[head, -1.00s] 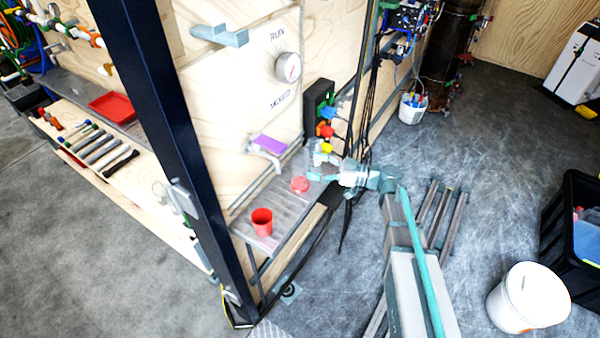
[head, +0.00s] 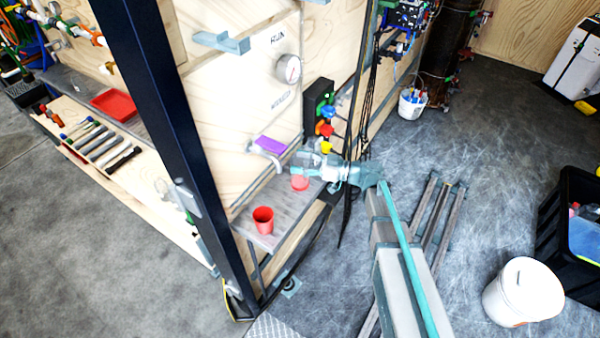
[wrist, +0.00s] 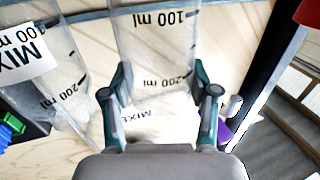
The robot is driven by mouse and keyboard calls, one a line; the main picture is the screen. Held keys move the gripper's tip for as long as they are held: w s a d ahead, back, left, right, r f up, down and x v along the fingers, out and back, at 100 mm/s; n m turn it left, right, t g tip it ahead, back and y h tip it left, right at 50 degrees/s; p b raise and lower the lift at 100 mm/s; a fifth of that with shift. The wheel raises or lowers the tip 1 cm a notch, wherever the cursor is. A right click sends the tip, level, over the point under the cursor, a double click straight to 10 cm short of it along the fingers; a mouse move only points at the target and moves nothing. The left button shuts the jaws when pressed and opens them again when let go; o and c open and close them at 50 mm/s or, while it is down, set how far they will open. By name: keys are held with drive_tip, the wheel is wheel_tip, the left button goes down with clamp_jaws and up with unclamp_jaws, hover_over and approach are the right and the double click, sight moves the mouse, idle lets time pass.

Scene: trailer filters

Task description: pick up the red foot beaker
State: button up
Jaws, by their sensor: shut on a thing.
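The red foot beaker shows as a red round foot (head: 300,184) on the shelf in the head view; its clear body is hard to make out there. In the wrist view a clear beaker body (wrist: 152,40) with 100 ml and 200 ml marks stands between my fingers; its red foot is out of that view. My gripper (head: 294,172) is just above the red foot. In the wrist view my gripper (wrist: 162,78) is shut on the clear body, one finger on each side. I cannot see a gap between foot and shelf.
A red cup (head: 263,222) stands on the grey shelf (head: 285,205), left of the beaker. A purple-topped holder (head: 268,145) juts from the panel. Another clear marked vessel (wrist: 72,85) shows left in the wrist view. A blue post (head: 165,130) and hanging black cables (head: 352,175) flank the shelf.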

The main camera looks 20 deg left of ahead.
drive_tip(key=shift+r, duration=0.25)
